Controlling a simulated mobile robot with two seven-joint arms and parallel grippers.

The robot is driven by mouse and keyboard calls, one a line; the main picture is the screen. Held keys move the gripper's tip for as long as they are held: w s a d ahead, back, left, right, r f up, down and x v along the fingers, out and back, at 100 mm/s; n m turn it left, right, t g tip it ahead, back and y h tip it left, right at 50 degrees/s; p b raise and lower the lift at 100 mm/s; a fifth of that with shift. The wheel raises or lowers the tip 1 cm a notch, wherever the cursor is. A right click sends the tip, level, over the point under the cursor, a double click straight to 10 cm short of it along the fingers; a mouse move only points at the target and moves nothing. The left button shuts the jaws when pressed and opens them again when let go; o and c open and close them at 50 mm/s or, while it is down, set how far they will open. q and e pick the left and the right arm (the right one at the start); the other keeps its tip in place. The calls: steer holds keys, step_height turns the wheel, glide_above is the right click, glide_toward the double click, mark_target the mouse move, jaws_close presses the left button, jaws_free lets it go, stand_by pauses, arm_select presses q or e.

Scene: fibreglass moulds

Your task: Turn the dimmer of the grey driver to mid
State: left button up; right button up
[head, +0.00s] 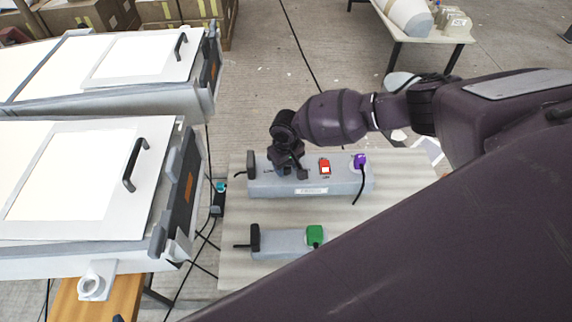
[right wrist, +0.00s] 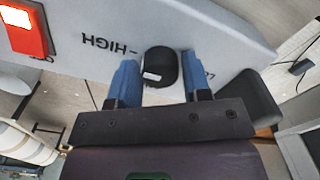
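The grey driver (head: 345,182) is a long grey box on the board, with a red switch (head: 324,166) and a purple plug (head: 360,160) on top. Its dimmer is a black knob (right wrist: 160,65) with a small white mark, seen in the right wrist view. The printed word HIGH (right wrist: 102,43) is left of the knob; another label at its right is mostly covered by a finger. My right gripper (right wrist: 160,82) has its blue fingers on either side of the knob, with a narrow gap showing at each side. In the head view the gripper (head: 287,168) hides the knob.
A smaller grey box (head: 280,245) with a green plug (head: 315,235) lies on the same board (head: 235,275). Light panels with black handles (head: 135,165) stand at the left. Dark cables run over the floor between them. A table (head: 450,30) stands at the back right.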

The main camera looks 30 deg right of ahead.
steer(key=c, duration=0.5)
steer(key=shift+c, duration=0.2)
steer(key=n, duration=0.3)
steer(key=shift+p, duration=0.35)
steer(key=n, duration=0.3)
steer(key=shift+n, duration=0.3)
steer(key=n, duration=0.9)
steer(key=shift+n, duration=1)
